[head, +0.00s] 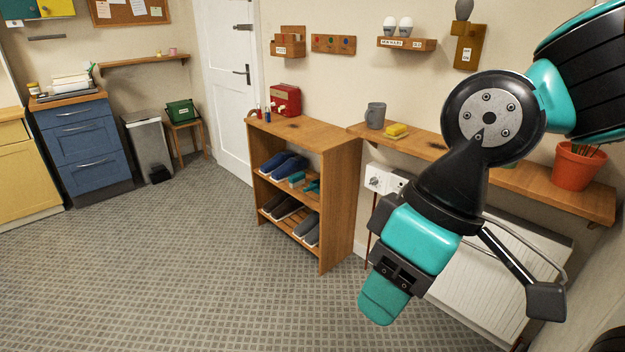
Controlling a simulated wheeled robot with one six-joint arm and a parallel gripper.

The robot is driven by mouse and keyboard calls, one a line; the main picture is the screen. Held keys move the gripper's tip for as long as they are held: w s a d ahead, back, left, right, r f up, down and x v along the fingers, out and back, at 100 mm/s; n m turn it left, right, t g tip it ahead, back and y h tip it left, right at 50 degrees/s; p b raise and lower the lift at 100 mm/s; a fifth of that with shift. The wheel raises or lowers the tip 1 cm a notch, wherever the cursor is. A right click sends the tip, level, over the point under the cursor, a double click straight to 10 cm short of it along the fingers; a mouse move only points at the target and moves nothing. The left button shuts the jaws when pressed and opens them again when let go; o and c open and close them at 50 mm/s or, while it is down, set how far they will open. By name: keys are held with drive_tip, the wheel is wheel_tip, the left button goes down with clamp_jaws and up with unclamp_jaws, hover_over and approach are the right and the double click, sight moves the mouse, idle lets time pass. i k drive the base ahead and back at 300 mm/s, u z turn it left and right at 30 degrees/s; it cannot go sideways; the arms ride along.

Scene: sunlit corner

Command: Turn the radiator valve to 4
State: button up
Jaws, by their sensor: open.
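A white fitting (378,179) with a dark round mark sits on the wall under the shelf, left of the radiator. It looks like the radiator valve, but its numbers are too small to read, so I cannot tell its setting. A thin pipe runs down below it. The white ribbed radiator (482,287) is at lower right, partly hidden behind my arm. My gripper (385,299), teal and black, is open and hangs in front of the radiator's left end, below the fitting in the picture. I see no object in it, though its fingertips are partly hidden.
A wooden shoe rack (338,205) stands left of the valve. The tiled floor (190,270) is clear on the left.

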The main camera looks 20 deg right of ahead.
sight(374, 181)
drive_tip(key=u, duration=0.7)
drive_tip(key=i, duration=1.25)
drive_tip(key=u, duration=0.3)
drive_tip(key=i, duration=1.15)
drive_tip(key=z, duration=1.15)
drive_tip(key=i, duration=1)
drive_tip(key=z, duration=0.85)
